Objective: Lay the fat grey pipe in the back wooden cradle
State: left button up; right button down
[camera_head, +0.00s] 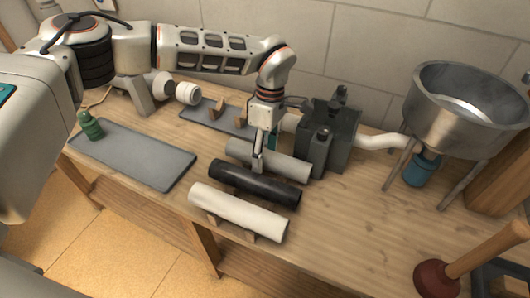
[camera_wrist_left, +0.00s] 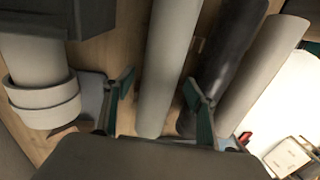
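The fat grey pipe (camera_head: 292,168) lies on the wooden table behind a black pipe (camera_head: 270,189) and a cream pipe (camera_head: 240,213). My left gripper (camera_head: 265,152) points down over the grey pipe's left half. In the left wrist view the grey pipe (camera_wrist_left: 166,65) runs between the two spread fingers, with a gap visible on the left side; contact on the right is unclear. My right gripper is not visible.
A dark grey vise-like block (camera_head: 330,135) stands close to the grey pipe's right end. White drain piping (camera_head: 380,142) and a metal basin (camera_head: 465,105) are to the right. A grey mat (camera_head: 140,155) with a green bottle (camera_head: 90,127) lies left. A plunger (camera_head: 437,278) stands front right.

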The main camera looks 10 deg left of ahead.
pick_arm(q)
jog(key=shift+r, duration=0.15)
jog(key=shift+w+r, duration=0.1)
jog(key=shift+r, duration=0.25)
notch_tip(320, 180, up, 11)
jog(key=w, duration=0.1)
jog(key=shift+w+d, duration=0.2)
jog(key=shift+w, duration=0.1)
jog(key=shift+f, duration=0.1)
